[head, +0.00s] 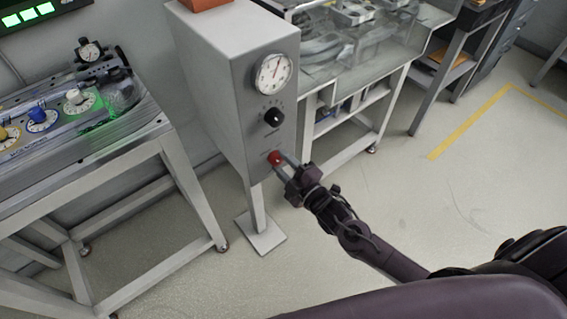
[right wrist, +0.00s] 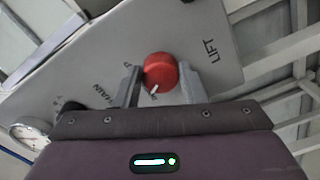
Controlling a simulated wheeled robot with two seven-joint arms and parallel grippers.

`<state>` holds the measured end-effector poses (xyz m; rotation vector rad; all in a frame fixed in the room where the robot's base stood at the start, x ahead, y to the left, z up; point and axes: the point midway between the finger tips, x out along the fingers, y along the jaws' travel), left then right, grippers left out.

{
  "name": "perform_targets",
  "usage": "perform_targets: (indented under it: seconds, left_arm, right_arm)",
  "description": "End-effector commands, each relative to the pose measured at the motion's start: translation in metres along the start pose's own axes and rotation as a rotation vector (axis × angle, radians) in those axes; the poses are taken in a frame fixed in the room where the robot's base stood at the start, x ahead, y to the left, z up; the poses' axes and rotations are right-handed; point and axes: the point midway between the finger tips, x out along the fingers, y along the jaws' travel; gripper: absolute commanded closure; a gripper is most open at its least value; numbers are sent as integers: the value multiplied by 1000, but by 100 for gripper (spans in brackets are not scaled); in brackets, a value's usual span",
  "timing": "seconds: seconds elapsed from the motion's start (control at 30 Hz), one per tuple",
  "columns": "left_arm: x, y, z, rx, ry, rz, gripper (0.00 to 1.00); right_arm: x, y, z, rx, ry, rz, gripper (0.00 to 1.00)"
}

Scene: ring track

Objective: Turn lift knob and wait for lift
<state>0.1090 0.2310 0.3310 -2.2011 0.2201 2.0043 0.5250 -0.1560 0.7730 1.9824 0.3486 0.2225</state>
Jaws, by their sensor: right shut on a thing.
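The red lift knob (head: 275,158) sits low on the front of a grey control box (head: 225,95) on a post. In the right wrist view the red knob (right wrist: 160,72) has a white pointer mark, and the word LIFT is printed beside it on the panel. My right gripper (head: 281,163) reaches in from the lower right and is shut on the knob, with one finger on each side (right wrist: 159,82). My left gripper is not in view.
A black knob (head: 273,117) and a round gauge (head: 273,74) sit above the red knob. A bench with coloured dials (head: 75,100) stands at left. A table with a clear cover (head: 345,50) stands behind at right. The floor at right is open, with a yellow line (head: 470,120).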

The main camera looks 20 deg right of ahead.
Motion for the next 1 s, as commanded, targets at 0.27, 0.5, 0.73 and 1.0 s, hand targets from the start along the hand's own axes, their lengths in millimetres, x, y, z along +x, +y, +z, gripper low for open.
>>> perform_targets:
  seconds: [0.27, 0.5, 0.73, 1.0]
  left_arm:
    - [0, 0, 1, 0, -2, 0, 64]
    - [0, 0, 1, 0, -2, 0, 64]
    - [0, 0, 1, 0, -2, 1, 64]
    - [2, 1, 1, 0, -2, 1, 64]
  right_arm:
    - [0, 0, 0, -5, -1, -1, 86]
    - [0, 0, 0, -3, 0, -1, 41]
    - [0, 0, 0, -2, 0, -1, 41]
    - [-30, -2, 0, -1, 1, -5, 41]
